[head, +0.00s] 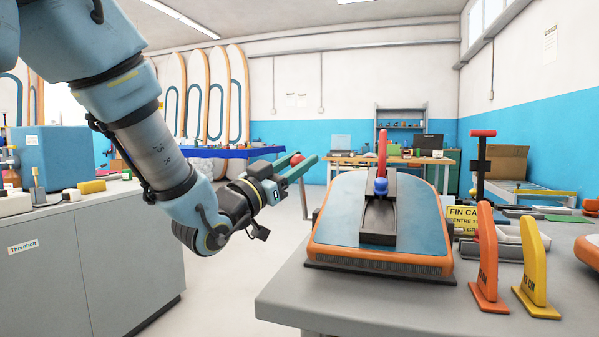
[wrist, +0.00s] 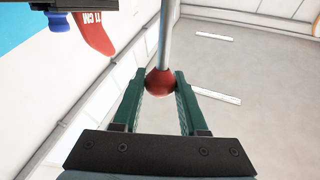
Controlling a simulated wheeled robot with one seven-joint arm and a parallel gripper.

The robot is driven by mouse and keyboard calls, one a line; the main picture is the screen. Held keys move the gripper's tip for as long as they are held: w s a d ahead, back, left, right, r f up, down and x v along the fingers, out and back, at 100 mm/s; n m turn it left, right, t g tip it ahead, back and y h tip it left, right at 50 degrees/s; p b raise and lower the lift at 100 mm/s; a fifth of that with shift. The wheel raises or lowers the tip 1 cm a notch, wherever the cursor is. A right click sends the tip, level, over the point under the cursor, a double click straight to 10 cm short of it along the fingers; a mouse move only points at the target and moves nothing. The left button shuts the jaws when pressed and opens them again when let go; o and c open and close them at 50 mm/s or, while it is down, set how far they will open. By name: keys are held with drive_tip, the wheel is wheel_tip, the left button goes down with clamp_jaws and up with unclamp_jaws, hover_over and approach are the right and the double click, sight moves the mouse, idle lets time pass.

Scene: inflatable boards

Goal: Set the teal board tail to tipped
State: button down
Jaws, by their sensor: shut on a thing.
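The board tail (head: 336,212) has teal-blue top panels, an orange rim and a dark base on the grey table. Its top slopes toward me. A dark slot along its middle holds an upright red fin (head: 382,150) with a blue knob (head: 381,187) at its foot. My gripper (head: 297,166) is left of the board, its green fingers shut on a red ball (wrist: 159,82). The ball shows between the fingertips in the head view (head: 297,159). In the wrist view a grey rod (wrist: 166,35) runs from the ball; its far end is out of view.
An orange fin (head: 487,255) and a yellow fin (head: 535,268) stand at the table's right front. A yellow sign (head: 461,217) and trays lie behind them. A grey cabinet (head: 90,260) stands left, with open floor between it and the table (head: 330,300).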

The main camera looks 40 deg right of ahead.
drive_tip(key=shift+s+f, duration=0.1)
drive_tip(key=shift+c, duration=2.3)
unclamp_jaws()
drive_tip(key=shift+a, duration=0.1)
drive_tip(key=b+v, duration=0.2)
drive_tip(key=v, duration=0.8)
drive_tip(key=shift+a+b, duration=0.35)
drive_tip(key=shift+a, duration=0.05)
drive_tip(key=shift+f, duration=0.1)
